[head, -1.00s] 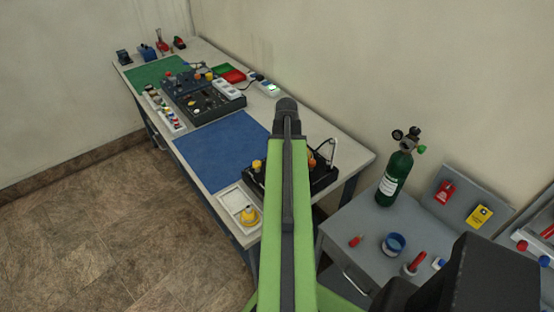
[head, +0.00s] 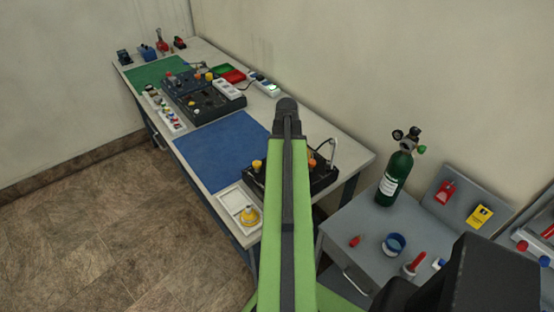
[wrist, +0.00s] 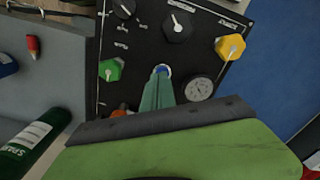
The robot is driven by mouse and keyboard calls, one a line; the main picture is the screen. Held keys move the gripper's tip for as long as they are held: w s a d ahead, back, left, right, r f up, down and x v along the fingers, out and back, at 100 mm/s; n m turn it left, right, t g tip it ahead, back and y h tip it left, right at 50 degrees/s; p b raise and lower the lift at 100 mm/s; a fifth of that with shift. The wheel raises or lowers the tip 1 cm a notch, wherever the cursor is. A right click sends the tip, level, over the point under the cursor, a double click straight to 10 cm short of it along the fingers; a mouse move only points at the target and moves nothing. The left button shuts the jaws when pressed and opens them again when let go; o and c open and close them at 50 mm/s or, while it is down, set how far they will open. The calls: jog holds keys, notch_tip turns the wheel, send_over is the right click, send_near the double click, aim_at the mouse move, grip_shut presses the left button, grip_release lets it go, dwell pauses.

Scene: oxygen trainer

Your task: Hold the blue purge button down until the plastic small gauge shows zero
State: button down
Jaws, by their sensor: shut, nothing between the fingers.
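In the wrist view my gripper (wrist: 158,78) is shut, its green fingers pointing at the black panel. The blue purge button (wrist: 161,68) shows as a small blue rim right at the fingertips, which cover most of it. I cannot tell whether the button is pressed in. The small gauge (wrist: 199,88) is a round white dial just right of the fingers; its needle is too small to read surely. In the head view my arm hides the gripper, the button and the gauge, and part of the black panel (head: 322,178) shows behind it.
A green knob (wrist: 110,70), a yellow knob (wrist: 230,47) and a dark grey knob (wrist: 178,26) surround the button, with an orange part at lower left. A green cylinder (head: 397,175) stands on the grey side table. The blue mat (head: 222,150) is clear.

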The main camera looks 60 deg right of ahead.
jog(key=shift+f+b, duration=1)
jog(key=shift+r, duration=0.15)
dwell(1.2)
notch_tip(320, 180, up, 7)
jog(key=p, duration=0.7)
